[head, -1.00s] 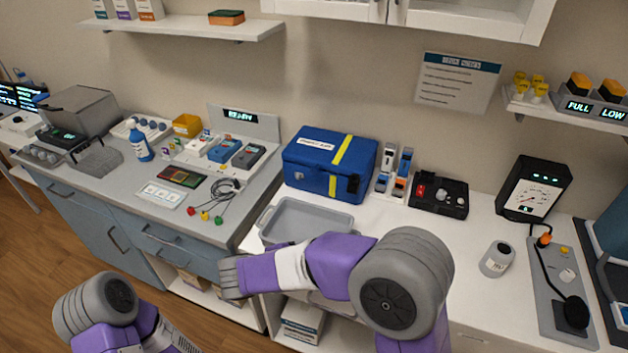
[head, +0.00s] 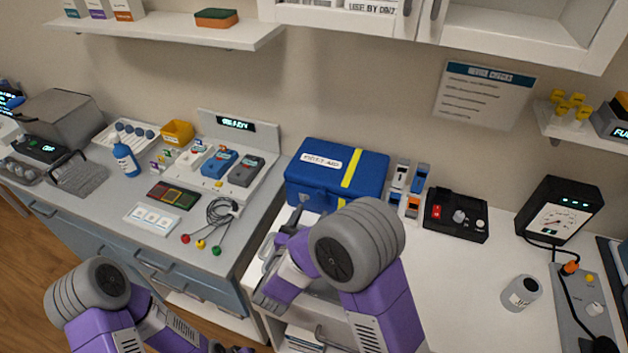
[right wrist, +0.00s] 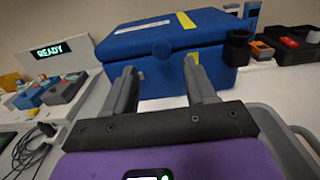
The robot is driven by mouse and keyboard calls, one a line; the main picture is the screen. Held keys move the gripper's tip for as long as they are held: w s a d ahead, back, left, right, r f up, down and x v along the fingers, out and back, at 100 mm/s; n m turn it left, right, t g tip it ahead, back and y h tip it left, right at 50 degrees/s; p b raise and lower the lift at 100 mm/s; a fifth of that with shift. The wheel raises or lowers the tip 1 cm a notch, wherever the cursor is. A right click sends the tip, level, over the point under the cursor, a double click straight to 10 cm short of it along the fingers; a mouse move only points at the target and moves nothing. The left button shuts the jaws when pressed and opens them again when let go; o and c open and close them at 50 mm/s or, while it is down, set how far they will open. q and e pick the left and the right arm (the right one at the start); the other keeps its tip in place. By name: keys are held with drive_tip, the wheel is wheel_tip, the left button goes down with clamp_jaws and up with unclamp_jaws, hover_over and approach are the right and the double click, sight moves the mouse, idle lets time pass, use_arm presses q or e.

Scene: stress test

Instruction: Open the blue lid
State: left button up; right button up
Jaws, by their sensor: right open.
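The blue first-aid box (head: 318,195) stands on the white counter against the wall, its blue lid (head: 375,172) closed. The lid has a white label and a yellow stripe. In the right wrist view the lid (right wrist: 150,38) and the box front (right wrist: 162,74) lie straight ahead, with a round blue latch at the front middle. My right gripper (head: 293,218) is open and empty, low in front of the box's left part. Its two grey fingers (right wrist: 162,88) point at the box front; contact is unclear. My left arm shows at lower left, its fingertips out of frame.
A grey tray (right wrist: 285,148) lies in front of the box, mostly hidden by my right arm in the head view. Small holders (head: 404,190) and a black device (head: 455,215) stand right of the box. The counter front right is mostly clear, with a grey jar (head: 521,292).

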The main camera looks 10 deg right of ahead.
sight(321, 196)
drive_tip(key=shift+x, duration=3.55)
drive_tip(key=shift+d, duration=0.15)
clamp_jaws()
